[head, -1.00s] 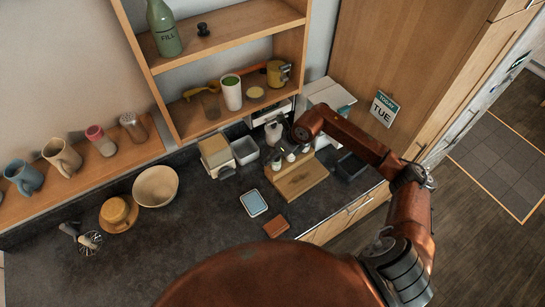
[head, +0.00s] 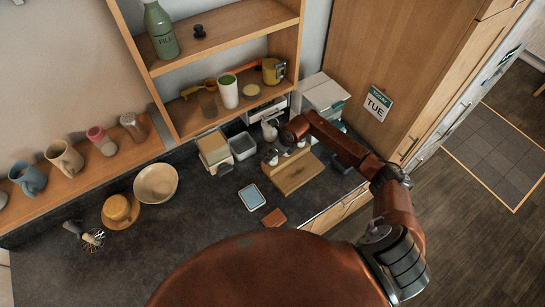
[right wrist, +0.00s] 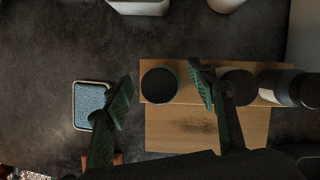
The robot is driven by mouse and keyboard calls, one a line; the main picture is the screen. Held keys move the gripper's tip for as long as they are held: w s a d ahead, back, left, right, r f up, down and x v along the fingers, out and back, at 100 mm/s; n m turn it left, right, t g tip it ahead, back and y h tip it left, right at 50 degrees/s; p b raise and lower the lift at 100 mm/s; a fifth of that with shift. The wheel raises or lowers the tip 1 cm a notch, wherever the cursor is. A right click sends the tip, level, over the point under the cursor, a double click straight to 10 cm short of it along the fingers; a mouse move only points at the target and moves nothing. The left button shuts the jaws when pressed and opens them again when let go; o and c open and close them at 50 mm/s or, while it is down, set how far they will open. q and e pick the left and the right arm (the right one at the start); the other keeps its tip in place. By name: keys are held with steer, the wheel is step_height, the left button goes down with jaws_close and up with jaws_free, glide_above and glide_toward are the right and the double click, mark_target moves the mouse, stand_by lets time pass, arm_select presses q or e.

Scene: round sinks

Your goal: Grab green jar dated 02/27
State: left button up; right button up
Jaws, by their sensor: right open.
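Several small jars with dark round tops stand in a row on a wooden stand (head: 297,177). In the right wrist view the leftmost jar (right wrist: 159,85) is seen from above, with two more jars (right wrist: 237,86) (right wrist: 282,88) to its right. Their dates and colours cannot be read from here. My right gripper (right wrist: 160,78) is open, with its fingers spread on either side of the leftmost jar's top as seen from above. Whether it touches the jar cannot be told. In the head view the right arm covers part of the row. My left gripper is not in view.
A blue-topped square item (head: 252,197) and a small brown block (head: 274,218) lie in front of the stand. A grey bin (head: 243,146) stands to its left. A shelf above holds a green bottle (head: 160,32) and a white cup (head: 228,92).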

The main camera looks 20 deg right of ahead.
steer(key=shift+c, duration=0.4)
steer(key=c, duration=1.1)
steer(key=shift+c, duration=0.5)
steer(key=shift+r, duration=0.1)
